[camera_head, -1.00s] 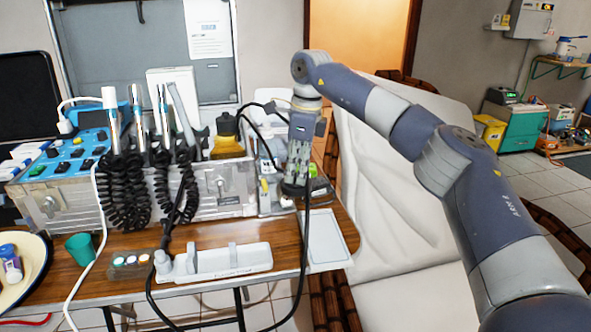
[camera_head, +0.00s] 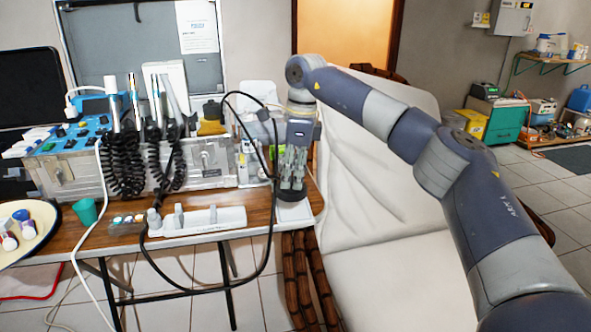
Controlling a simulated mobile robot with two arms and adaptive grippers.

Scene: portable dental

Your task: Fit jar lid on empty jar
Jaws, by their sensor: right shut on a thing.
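My right gripper (camera_head: 292,183) points down above the right end of the wooden table. Its fingers are shut, but the thing between them is too small or hidden to make out. I cannot pick out the jar lid or the empty jar for certain. Several small containers with blue, red and white parts (camera_head: 20,214) stand on a cream round plate (camera_head: 46,238) at the left edge; one may be the jar. My right gripper is far to the right of them. My left gripper is not in view.
A green cup (camera_head: 86,211) stands beside the plate. A white holder (camera_head: 215,219) lies at the table's front. A flat white tray (camera_head: 294,213) is below my right gripper. A metal dental unit (camera_head: 75,176) with coiled black hoses and a looping black cable stands behind. A white chair (camera_head: 370,225) is right.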

